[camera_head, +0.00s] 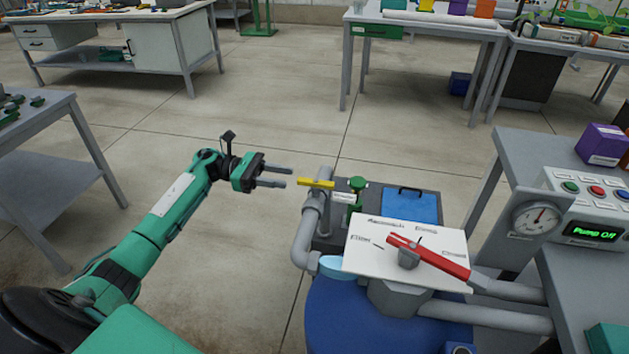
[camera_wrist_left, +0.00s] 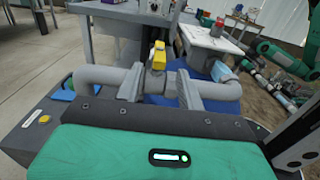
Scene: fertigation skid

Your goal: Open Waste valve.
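A valve with a yellow lever handle (camera_head: 317,183) sits on a grey pipe (camera_head: 308,222) left of the blue tank. The lever lies across the pipe. A small white tag (camera_head: 343,197) beside it is too small to read, so I cannot confirm it says Waste. My left gripper (camera_head: 286,177) is open and empty, just left of the lever and apart from it. My right gripper is not visible.
A green-handled valve (camera_head: 357,192) stands right of the lever. A white labelled plate with a red lever (camera_head: 430,257) sits above the blue tank (camera_head: 345,318). A gauge (camera_head: 536,219) and a panel reading "Pump Off" (camera_head: 593,232) are at right.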

